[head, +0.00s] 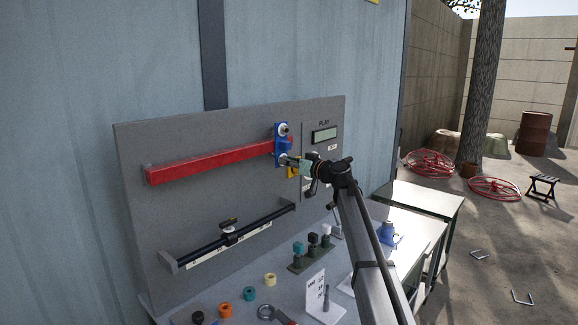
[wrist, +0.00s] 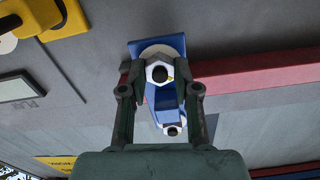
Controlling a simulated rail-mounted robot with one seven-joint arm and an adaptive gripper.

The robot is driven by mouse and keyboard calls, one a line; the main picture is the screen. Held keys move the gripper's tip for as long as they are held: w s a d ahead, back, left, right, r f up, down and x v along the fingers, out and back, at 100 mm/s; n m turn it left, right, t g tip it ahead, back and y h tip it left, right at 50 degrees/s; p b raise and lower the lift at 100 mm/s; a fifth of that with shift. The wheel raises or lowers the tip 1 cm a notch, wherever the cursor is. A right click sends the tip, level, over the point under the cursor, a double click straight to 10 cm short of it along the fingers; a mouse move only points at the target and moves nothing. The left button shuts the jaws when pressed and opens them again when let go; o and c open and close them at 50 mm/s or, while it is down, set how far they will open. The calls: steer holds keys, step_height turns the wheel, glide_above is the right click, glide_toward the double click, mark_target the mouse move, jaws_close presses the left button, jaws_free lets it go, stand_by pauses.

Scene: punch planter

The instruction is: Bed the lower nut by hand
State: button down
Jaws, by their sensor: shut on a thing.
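A blue bracket (head: 281,146) is fixed to the grey board at the right end of a red bar. It carries an upper nut (head: 284,129) and a lower nut (head: 284,158). The wrist view looks upside down. There the lower nut (wrist: 158,73) is a pale hex with a dark centre, near the top of the blue bracket (wrist: 165,101), and the upper nut (wrist: 172,130) is below it. My gripper (head: 292,161) reaches the bracket's lower end. In the wrist view my gripper (wrist: 159,88) has one finger on each side of the lower nut and is shut on it.
The red bar (head: 210,162) runs left from the bracket. A black rail (head: 230,235) is lower on the board. A yellow part (head: 293,170) is close beside my gripper. Coloured rings and a small sign (head: 314,292) stand on the bench below.

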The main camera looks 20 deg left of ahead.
steer(key=c, duration=0.8)
jaws_free()
steer(key=shift+c, duration=0.2)
steer(key=v, duration=1.2)
steer(key=shift+r, duration=0.1)
steer(key=v, duration=1.2)
